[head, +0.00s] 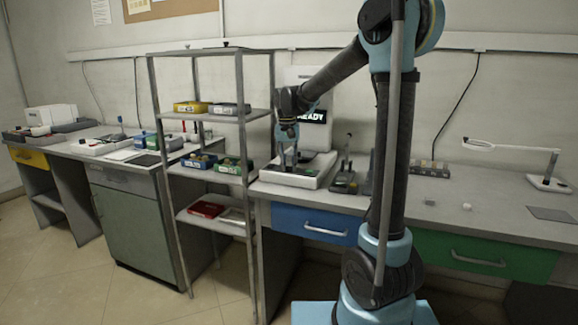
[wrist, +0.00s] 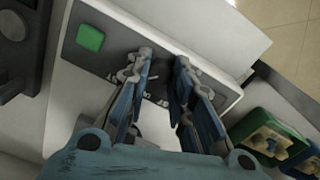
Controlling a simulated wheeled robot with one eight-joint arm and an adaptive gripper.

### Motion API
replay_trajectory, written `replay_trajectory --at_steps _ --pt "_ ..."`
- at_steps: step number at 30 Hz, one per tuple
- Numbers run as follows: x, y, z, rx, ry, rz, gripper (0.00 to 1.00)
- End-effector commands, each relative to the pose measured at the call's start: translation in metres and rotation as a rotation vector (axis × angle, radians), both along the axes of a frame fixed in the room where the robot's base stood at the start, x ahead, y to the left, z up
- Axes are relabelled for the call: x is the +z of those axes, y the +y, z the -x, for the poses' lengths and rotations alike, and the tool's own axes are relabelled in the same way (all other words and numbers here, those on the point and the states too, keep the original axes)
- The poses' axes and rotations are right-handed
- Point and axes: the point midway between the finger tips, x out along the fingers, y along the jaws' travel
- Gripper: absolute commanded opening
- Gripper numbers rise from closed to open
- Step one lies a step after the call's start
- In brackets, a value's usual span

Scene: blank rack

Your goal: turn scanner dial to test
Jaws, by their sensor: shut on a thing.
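The scanner (head: 298,76) is a white unit on the bench behind my arm, with a dark display (head: 315,116) whose visible part reads READY. Its white base (head: 305,180) holds the control panel, which also shows in the wrist view (wrist: 220,82) with a square green button (wrist: 90,38). My gripper (head: 289,166) is lowered over this panel. In the wrist view my gripper (wrist: 161,76) has its fingers on both sides of the dark dial (wrist: 160,80), shut on it. The fingers hide most of the dial; its pointer direction and the partly covered labels cannot be read clearly.
A metal shelf (head: 241,130) with coloured bins stands close left of the scanner. A green bin (wrist: 243,128) and a blue bin show near the panel in the wrist view. Dark equipment (head: 345,182) stands right of the base. A lamp (head: 510,148) stands farther right.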

Motion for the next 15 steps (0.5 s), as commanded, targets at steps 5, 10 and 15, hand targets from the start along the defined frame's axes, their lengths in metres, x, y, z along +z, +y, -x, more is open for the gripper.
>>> replay_trajectory --at_steps 5,10,15 --pt "0.0002 -0.0002 -0.0017 -0.002 -0.003 0.000 0.00" --pt "0.0001 -0.0001 -0.0015 -0.002 -0.003 0.000 0.24" --pt "0.0000 0.0000 -0.0008 -0.001 -0.002 0.000 0.43"
